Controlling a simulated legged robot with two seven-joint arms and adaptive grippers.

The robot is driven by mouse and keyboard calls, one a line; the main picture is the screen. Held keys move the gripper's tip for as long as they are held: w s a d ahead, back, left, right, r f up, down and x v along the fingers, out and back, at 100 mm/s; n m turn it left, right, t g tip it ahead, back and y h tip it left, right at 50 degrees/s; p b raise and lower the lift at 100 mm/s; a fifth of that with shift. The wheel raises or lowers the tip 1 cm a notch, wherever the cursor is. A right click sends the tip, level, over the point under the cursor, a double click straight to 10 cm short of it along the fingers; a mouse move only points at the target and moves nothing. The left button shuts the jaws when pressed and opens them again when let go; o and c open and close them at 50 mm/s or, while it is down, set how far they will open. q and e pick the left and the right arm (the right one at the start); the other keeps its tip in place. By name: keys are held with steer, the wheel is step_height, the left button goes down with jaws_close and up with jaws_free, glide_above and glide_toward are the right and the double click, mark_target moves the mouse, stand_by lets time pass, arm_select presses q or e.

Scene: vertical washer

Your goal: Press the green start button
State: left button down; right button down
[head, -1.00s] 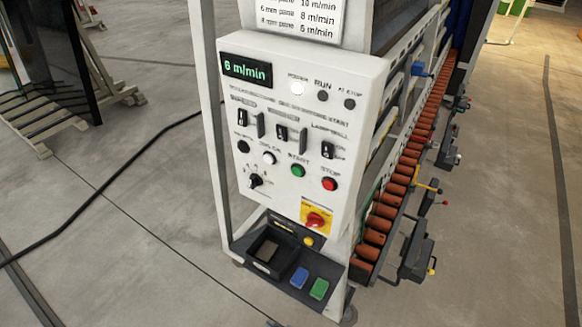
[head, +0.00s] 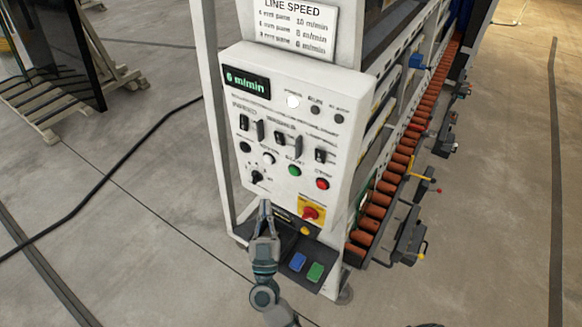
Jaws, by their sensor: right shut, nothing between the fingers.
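The green start button (head: 295,170) is on the lower half of the white control panel (head: 345,100), to the left of the red stop button (head: 323,183). My right gripper (head: 265,203) points up in front of the panel's lower edge, below and to the left of the green button and apart from it in the picture. It is shut and empty. The green button is fully visible. My left gripper is not in view.
A black selector knob (head: 257,177) sits just above the gripper tips. A red switch on a yellow plate (head: 312,214) is to the right. Below is a dark shelf with a blue block (head: 299,262) and a green block (head: 315,271). Orange rollers (head: 376,211) run behind.

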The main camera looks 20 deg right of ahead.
mark_target(294, 172)
steer(key=w+d, duration=0.5)
steer(key=d, duration=0.2)
steer(key=shift+d+r+h+b, duration=0.25)
steer(key=shift+r+h+b, duration=0.05)
steer(key=shift+h+b, duration=0.1)
stand_by(1.0)
steer(key=shift+w, duration=0.1)
steer(key=shift+a, duration=0.4)
steer(key=shift+d, duration=0.15)
